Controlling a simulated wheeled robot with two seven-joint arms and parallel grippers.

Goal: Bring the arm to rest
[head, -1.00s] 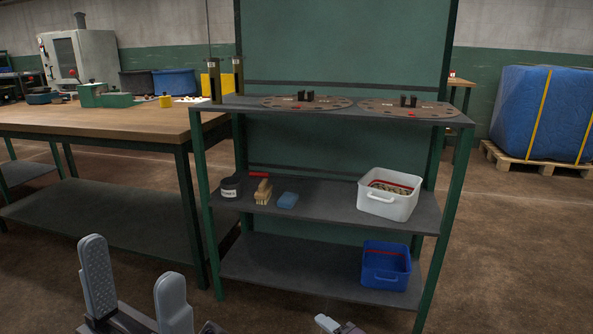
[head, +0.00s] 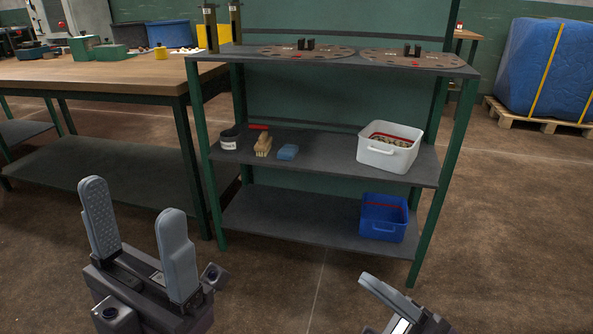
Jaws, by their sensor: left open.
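My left gripper (head: 136,225) is at the lower left of the head view. Its two grey fingers point up and stand well apart, with nothing between them. It is in front of the shelf unit and touches nothing that I can see. My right gripper (head: 392,302) shows only in part at the bottom edge, right of centre. One grey finger and a bit of its body are visible, and the rest is cut off by the frame.
A green-legged shelf unit (head: 330,222) stands ahead, holding a white bin (head: 390,156), a blue bin (head: 383,226), a brush (head: 263,146) and discs on top. A wooden workbench (head: 110,76) is at left. A blue wrapped load (head: 545,70) sits on a pallet at right. Open floor lies between.

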